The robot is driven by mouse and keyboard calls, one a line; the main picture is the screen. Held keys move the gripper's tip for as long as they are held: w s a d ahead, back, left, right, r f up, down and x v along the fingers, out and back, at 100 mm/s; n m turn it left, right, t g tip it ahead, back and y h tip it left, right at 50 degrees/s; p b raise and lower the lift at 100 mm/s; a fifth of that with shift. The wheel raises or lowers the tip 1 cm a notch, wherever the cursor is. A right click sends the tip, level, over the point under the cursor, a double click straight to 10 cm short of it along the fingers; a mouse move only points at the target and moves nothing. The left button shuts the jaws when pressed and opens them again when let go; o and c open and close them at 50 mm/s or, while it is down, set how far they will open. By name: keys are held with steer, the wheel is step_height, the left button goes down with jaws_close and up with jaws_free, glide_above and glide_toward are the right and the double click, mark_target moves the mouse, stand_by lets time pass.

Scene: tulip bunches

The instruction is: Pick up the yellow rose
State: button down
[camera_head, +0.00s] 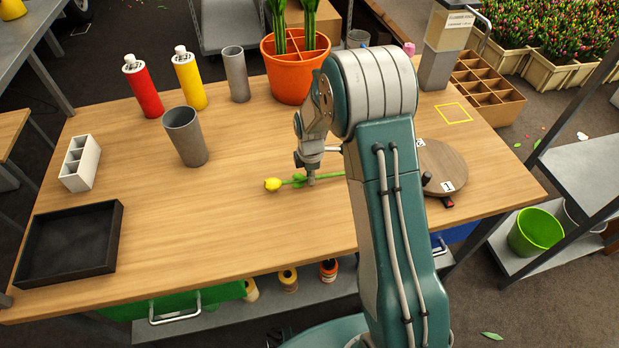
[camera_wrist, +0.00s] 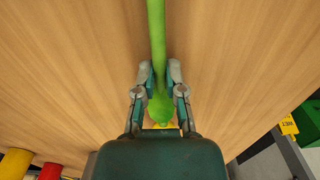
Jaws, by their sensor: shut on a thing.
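A yellow flower with a green stem (camera_head: 272,184) lies on the wooden table (camera_head: 240,220), its bloom pointing left in the head view. It looks more like a tulip than a rose. My gripper (camera_head: 311,180) is down at the table, shut on the flower's stem behind the bloom. In the wrist view my gripper (camera_wrist: 159,75) has a finger on each side of the green stem (camera_wrist: 156,35). A leaf and a little of the yellow bloom (camera_wrist: 162,126) show below the fingers. The right end of the stem is hidden behind my arm in the head view.
An orange divided pot (camera_head: 292,75), two grey cups (camera_head: 186,138), red (camera_head: 143,88) and yellow (camera_head: 189,80) bottles stand behind. A black tray (camera_head: 68,245) and a white holder (camera_head: 79,163) sit left. A round wooden board (camera_head: 442,165) lies right.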

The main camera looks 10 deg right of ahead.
step_height(320, 180, up, 3)
steer(key=shift+a+f, duration=0.1)
steer(key=s+d+r, duration=0.5)
steer(key=s+r, duration=0.4)
steer(key=s, duration=0.4)
steer(key=shift+r, duration=0.3)
